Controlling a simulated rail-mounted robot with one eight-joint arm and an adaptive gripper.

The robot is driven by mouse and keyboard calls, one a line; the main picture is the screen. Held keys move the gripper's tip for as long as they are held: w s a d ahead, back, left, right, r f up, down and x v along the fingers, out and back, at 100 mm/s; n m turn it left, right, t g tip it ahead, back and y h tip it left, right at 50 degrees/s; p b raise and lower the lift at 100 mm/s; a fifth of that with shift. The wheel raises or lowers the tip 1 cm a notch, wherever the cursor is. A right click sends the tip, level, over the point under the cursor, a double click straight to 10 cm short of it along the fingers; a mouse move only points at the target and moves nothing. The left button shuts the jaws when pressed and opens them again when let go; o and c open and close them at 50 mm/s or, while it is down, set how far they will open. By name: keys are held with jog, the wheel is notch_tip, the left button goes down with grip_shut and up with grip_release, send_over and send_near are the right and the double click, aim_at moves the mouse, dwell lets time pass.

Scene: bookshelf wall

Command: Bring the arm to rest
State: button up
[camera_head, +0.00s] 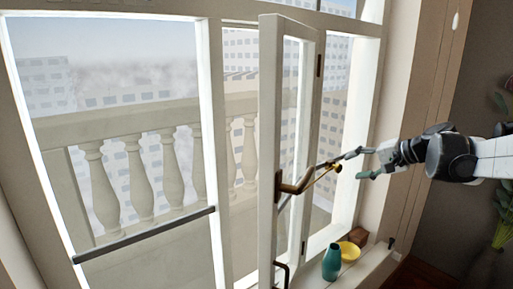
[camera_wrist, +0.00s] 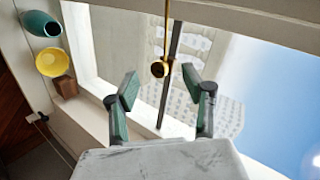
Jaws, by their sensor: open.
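My gripper (camera_head: 364,164) is at the right in the head view, in front of the window and pointing left. In the wrist view its two green-padded fingers (camera_wrist: 160,88) are spread apart with nothing held between them. A brass window handle (camera_head: 294,187) sits on the edge of a white casement (camera_head: 268,130) that stands swung open. In the wrist view the brass handle (camera_wrist: 160,68) appears just beyond the fingertips, in line with the gap. No finger visibly touches it; the exact distance is hard to tell.
A teal vase (camera_head: 332,262), a yellow bowl (camera_head: 349,251) and a brown block (camera_head: 359,236) stand on the sill below my gripper. A dark bar (camera_head: 145,236) crosses the left pane. A plant (camera_head: 500,235) stands at the far right, near my arm.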

jog(key=s+a+f+n+g+h, duration=0.1)
jog(key=s+a+n+h, duration=0.1)
jog(key=s+a, duration=0.7)
jog(key=s+f+n+h, duration=0.2)
jog(key=s+f, duration=0.3)
jog(key=s, duration=0.8)
jog(key=s+a+f+n+h, duration=0.1)
jog(key=s+f, duration=0.4)
jog(key=s, duration=0.8)
jog(key=shift+n+g+h, duration=0.3)
jog(key=shift+n+h, duration=0.6)
jog(key=shift+h, duration=0.3)
